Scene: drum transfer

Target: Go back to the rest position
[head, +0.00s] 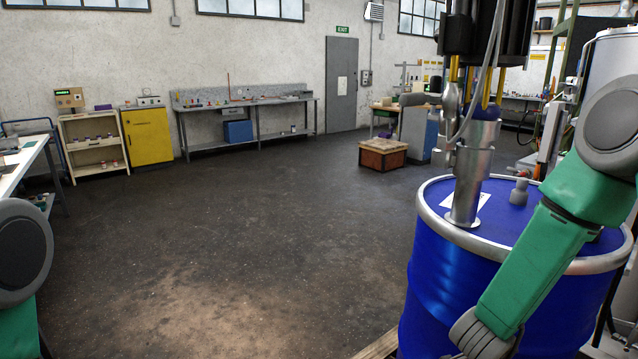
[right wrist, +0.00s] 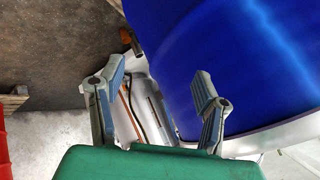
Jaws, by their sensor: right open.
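The blue drum (head: 440,275) stands at the right in the head view, with a metal rim around its top. A metal tube (head: 467,180) stands upright at its lid, below dark overhead equipment. My right arm crosses in front of the drum, and its lower end is cut by the bottom edge. In the right wrist view my right gripper (right wrist: 160,80) is open and empty. The drum (right wrist: 240,60) fills the upper right there, beyond the right finger; I cannot tell whether they touch. My left arm shows at the left edge of the head view, but its gripper is out of view.
Open floor (head: 250,250) lies left of the drum. A wooden edge (head: 380,345) shows at the drum's foot. A workbench (head: 245,103), a yellow cabinet (head: 147,136) and a wooden crate (head: 383,154) stand farther back. A table (head: 25,155) is at the far left.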

